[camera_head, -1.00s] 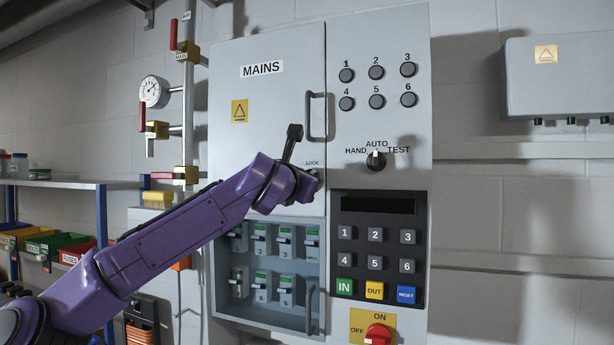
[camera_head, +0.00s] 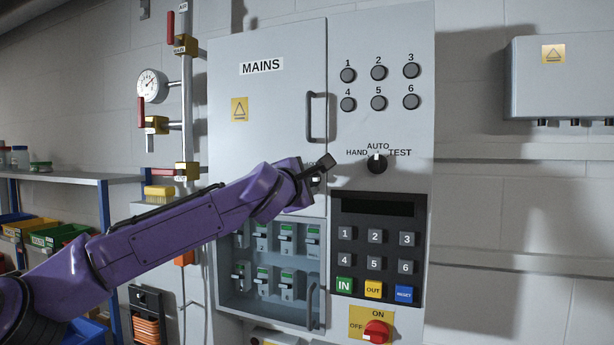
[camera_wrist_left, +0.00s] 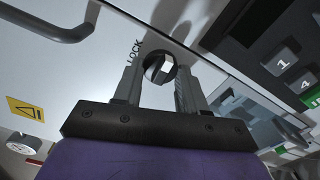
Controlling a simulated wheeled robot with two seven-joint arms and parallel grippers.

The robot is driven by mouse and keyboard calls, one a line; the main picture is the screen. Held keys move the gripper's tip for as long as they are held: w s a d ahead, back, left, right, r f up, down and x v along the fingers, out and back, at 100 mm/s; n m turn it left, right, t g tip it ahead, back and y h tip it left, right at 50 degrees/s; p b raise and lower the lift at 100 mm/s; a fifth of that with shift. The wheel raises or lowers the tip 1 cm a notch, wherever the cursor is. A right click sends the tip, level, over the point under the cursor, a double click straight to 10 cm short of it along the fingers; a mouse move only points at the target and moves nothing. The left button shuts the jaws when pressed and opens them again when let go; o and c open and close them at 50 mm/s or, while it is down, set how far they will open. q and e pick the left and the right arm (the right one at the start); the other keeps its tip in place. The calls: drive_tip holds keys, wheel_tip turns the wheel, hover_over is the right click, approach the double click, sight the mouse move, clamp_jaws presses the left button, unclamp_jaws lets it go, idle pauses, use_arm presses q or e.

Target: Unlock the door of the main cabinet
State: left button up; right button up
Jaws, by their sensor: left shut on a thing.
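The main cabinet's door (camera_head: 265,115) is a grey panel labelled MAINS and looks closed. It has a vertical black handle (camera_head: 309,118) at its right edge. The lock knob sits at the door's lower right corner; it shows in the left wrist view as a round dark knob with a pale face (camera_wrist_left: 160,68), beside the letters LOCK. My left gripper (camera_head: 314,182) is at this corner. In the left wrist view its two fingers (camera_wrist_left: 158,82) stand on either side of the knob, shut on it. Much of the lock is hidden by my wrist in the head view. My right gripper is out of view.
Below the door is a bay of breakers (camera_head: 275,262). To the right are a keypad (camera_head: 376,245), a mode dial (camera_head: 377,163) and a red switch (camera_head: 376,331). Pipes with valves (camera_head: 186,100) stand to the left. A shelf with bins (camera_head: 75,178) is farther left.

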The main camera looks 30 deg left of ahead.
use_arm(q)
drive_tip(key=shift+m, duration=0.4)
drive_tip(key=o, duration=1.1)
drive_tip(key=shift+c, duration=0.2)
drive_tip(key=b+v, duration=0.4)
drive_tip(key=v, duration=0.6)
drive_tip(key=shift+s, duration=0.25)
drive_tip(key=shift+d, duration=0.1)
